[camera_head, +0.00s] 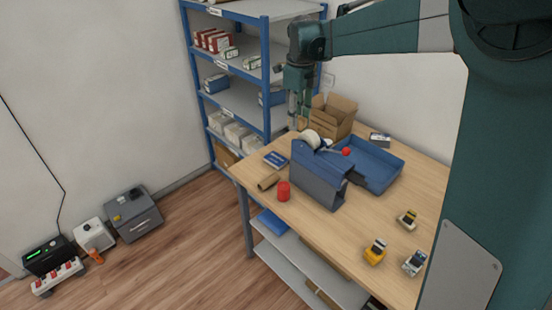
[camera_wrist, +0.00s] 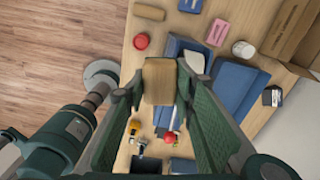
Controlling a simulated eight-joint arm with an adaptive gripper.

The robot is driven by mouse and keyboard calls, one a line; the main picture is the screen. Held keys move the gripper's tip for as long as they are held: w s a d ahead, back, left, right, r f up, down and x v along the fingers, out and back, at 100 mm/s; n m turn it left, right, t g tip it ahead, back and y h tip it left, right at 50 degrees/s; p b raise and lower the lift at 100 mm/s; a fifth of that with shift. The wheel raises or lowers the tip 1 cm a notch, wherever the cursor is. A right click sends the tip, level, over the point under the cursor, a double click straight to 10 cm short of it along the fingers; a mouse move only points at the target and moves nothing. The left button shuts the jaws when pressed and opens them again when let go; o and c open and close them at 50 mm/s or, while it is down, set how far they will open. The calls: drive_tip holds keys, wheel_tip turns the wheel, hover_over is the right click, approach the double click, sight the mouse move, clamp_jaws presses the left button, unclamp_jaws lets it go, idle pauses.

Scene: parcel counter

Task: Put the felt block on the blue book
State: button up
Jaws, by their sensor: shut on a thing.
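My gripper (camera_wrist: 157,88) is shut on the felt block (camera_wrist: 160,82), a tan-brown block held between its two fingers. In the head view my gripper (camera_head: 299,122) hangs high over the far end of the table, before the cardboard box; the block is small and hard to make out there. The blue book (camera_head: 276,160) lies flat near the table's far left edge, below and apart from my gripper. It also shows at the top of the wrist view (camera_wrist: 191,4), cut off by the frame edge.
A grey-blue dispenser (camera_head: 318,182), blue tray (camera_head: 382,178) and open cardboard box (camera_head: 342,105) are close by. A pink block (camera_wrist: 217,32) lies beside the book. Shelving (camera_head: 266,75) rises behind.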

drive_tip(key=w+a+f+n+p, duration=0.1)
drive_tip(key=w+a, duration=0.3)
drive_tip(key=w, duration=0.4)
drive_tip(key=w+a+f+n+p, duration=0.1)
drive_tip(key=w+a+p, duration=0.15)
drive_tip(key=w, duration=0.55)
hover_over(276, 159)
wheel_tip(276, 159, down, 18)
drive_tip(key=shift+w+b, duration=0.15)
drive_tip(key=shift+b, duration=0.25)
drive_tip(key=shift+f, duration=0.25)
drive_tip(key=shift+f, duration=3)
drive_tip(key=shift+f+p, duration=0.4)
drive_tip(key=shift+f, duration=1.45)
drive_tip(key=shift+f, duration=0.2)
